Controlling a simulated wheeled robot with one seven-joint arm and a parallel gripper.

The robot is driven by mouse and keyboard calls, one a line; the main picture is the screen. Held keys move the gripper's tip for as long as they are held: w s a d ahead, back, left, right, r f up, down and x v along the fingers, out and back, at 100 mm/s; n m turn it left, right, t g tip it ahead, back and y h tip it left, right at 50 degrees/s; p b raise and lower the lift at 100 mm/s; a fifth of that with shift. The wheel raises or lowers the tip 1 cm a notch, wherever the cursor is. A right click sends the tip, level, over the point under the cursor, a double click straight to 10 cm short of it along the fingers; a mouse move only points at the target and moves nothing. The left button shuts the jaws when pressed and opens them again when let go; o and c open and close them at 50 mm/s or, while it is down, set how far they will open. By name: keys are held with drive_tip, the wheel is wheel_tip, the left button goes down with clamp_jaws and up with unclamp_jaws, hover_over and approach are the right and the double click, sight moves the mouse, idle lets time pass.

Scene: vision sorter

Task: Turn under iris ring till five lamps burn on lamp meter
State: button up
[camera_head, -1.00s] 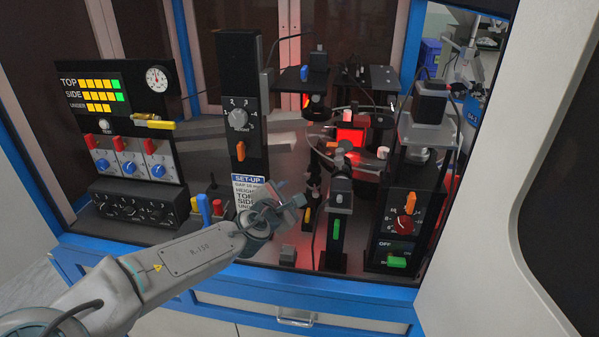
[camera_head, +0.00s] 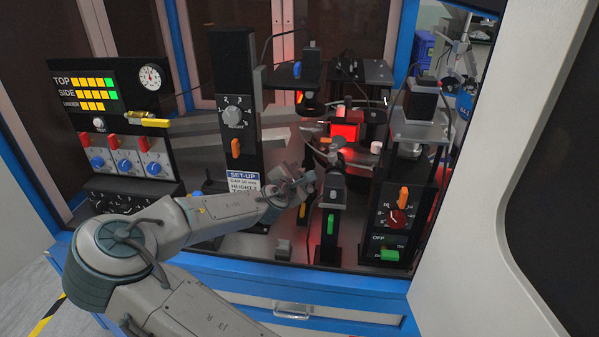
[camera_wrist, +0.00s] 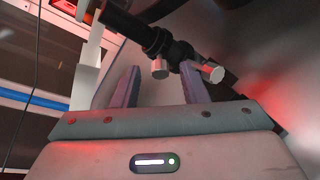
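The lamp meter (camera_head: 88,92) stands at the left in the head view. Its TOP, SIDE and UNDER rows each show lit lamps; the lamps of the UNDER row are too small to count surely. My gripper (camera_head: 303,184) is beside the dark camera post in the middle of the station. In the wrist view my gripper (camera_wrist: 159,70) has its two fingers apart, with nothing held between them. A black lens barrel (camera_wrist: 150,37) with two silver thumb knobs lies just beyond the fingertips. I cannot tell which part of it is the under iris ring.
A post with a green handle (camera_head: 331,224) stands right of my gripper. The HEIGHT dial post (camera_head: 235,70) rises at left. A red-lit block (camera_head: 345,131) glows behind. Small grey block (camera_head: 283,248) sits at the front.

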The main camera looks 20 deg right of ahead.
drive_tip(key=shift+x, duration=0.8)
clamp_jaws()
drive_tip(key=shift+d, duration=0.1)
drive_tip(key=shift+s+d+n+t+y, duration=0.1)
drive_tip(key=shift+s+n+t+y, duration=0.15)
drive_tip(key=shift+n+t+y, duration=0.4)
unclamp_jaws()
